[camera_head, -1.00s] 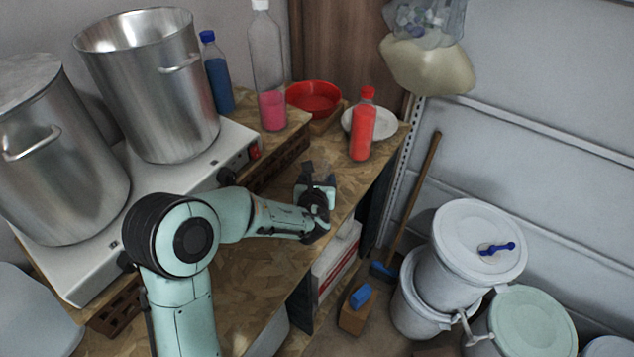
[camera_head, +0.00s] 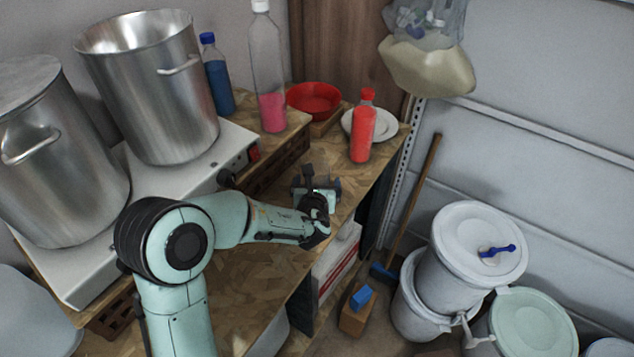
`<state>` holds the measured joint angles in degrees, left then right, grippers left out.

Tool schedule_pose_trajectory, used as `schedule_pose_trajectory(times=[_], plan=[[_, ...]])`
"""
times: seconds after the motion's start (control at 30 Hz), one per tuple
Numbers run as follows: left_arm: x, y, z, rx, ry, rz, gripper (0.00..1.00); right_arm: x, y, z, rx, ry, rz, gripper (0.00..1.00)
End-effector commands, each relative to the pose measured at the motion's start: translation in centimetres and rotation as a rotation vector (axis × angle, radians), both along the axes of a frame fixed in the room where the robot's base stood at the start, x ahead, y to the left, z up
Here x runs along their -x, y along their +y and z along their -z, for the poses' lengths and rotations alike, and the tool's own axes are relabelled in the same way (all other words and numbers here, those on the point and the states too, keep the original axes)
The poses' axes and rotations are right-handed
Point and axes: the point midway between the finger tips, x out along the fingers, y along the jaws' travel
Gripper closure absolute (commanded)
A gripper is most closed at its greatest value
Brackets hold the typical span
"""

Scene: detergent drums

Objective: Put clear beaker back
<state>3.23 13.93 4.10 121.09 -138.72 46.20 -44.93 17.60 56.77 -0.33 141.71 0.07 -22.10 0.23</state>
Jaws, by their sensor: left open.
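My left gripper (camera_head: 316,184) is over the wooden worktop (camera_head: 262,262), near its right edge and in front of the red bottle (camera_head: 362,130). It is open. My left forearm and wrist hide part of the gripper and the worktop around it. My right gripper is not in view.
Two large steel pots (camera_head: 150,90) stand on a white hotplate (camera_head: 232,150) at left. A blue bottle (camera_head: 217,78), a tall clear bottle with pink liquid (camera_head: 270,75), a red bowl (camera_head: 314,98) and a white plate (camera_head: 385,124) stand behind. White drums (camera_head: 462,255) are on the floor at right.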

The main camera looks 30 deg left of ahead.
Motion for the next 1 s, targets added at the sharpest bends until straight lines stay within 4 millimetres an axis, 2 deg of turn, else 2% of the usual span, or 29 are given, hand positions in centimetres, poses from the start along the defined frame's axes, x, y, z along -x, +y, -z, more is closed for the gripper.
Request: schedule_pose_trajectory(times=[0.3, 0.5, 0.67, 1.0], plan=[[5.9, -2.8, -2.5, 0.000, -0.001, 0.003, 0.03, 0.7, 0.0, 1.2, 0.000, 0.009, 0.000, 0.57], [8.3, -3.9, -3.7, 0.000, 0.000, 0.001, 0.03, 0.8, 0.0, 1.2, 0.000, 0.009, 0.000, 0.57], [9.1, -4.3, -4.0, 0.000, 0.001, 0.000, 0.03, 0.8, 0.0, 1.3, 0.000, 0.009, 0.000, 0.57], [9.1, -4.3, -4.0, 0.000, 0.002, 0.000, 0.03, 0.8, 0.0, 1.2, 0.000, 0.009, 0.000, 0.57]])
